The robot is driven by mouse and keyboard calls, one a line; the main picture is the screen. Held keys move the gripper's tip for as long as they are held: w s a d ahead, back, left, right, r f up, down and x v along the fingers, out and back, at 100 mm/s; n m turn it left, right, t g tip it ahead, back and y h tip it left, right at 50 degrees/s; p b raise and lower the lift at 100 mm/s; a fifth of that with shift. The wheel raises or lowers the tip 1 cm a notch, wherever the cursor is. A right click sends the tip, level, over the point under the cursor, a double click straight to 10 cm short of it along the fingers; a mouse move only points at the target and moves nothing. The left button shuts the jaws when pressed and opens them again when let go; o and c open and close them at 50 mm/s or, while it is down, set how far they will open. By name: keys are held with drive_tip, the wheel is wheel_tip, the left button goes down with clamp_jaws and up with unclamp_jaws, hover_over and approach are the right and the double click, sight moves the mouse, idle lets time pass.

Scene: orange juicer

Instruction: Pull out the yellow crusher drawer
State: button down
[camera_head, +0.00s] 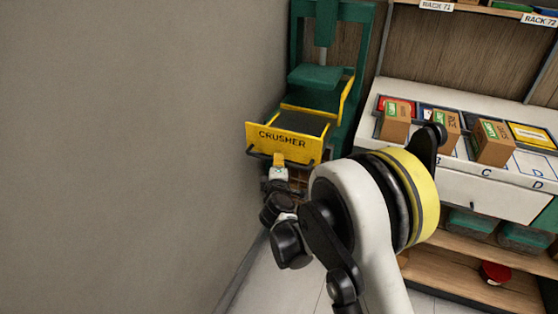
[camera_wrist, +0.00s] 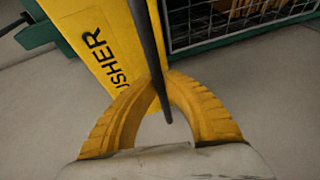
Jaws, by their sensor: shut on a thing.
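The yellow crusher drawer (camera_head: 287,143) shows in the head view below the green press, its front marked CRUSHER. It stands out from the press, with its dark interior in view from above. In the wrist view its yellow front (camera_wrist: 95,45) fills the upper left. A dark bar handle (camera_wrist: 152,50) runs along the front. My gripper (camera_head: 279,160) is at the drawer front in the head view. In the wrist view the yellow fingers of my gripper (camera_wrist: 163,82) are closed around the handle, whose end shows between them.
The green crusher press (camera_head: 315,75) stands behind the drawer. A grey wall (camera_head: 120,150) is close on the left. A white counter (camera_head: 490,190) on the right holds several brown boxes (camera_head: 494,142). A wire-mesh panel (camera_wrist: 230,22) is at the top of the wrist view.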

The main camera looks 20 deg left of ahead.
drive_tip(key=c, duration=1.5)
unclamp_jaws()
drive_tip(key=shift+a, duration=0.1)
drive_tip(key=shift+o, duration=0.2)
drive_tip(key=shift+s, duration=0.1)
drive_tip(key=v, duration=1.2)
